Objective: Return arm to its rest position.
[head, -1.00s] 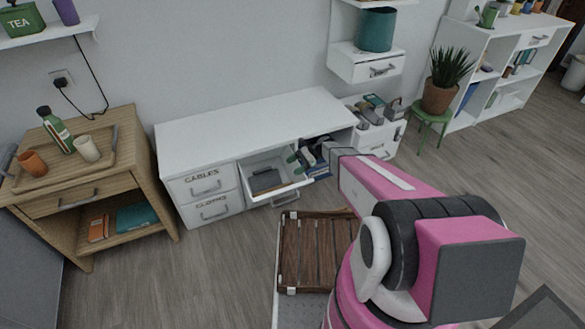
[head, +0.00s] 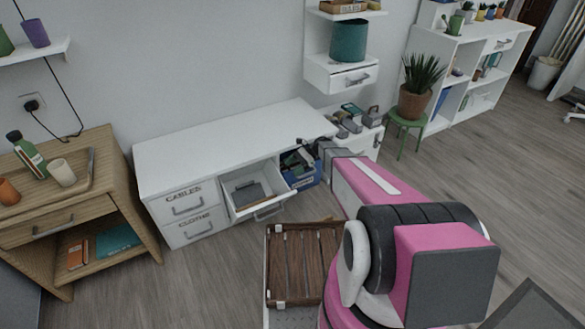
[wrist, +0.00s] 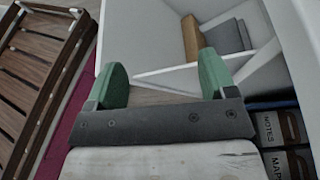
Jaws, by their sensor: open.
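My gripper (wrist: 165,80) shows in the wrist view with its two green fingers spread wide apart and nothing between them. Past the fingers is the white open drawer (wrist: 146,42), with a grey item (wrist: 228,38) and a tan item (wrist: 192,38) inside. In the head view my pink arm reaches from the lower right towards the desk (head: 235,135). The gripper's fingers are hard to make out there, near the shelf bay right of the open drawer (head: 262,210).
A slatted wooden crate (head: 308,262) stands in front of the desk, beside my arm. A blue box (head: 303,182) sits in the bay next to the drawer. A wooden side table (head: 75,210) is at left and a potted plant (head: 418,88) at right.

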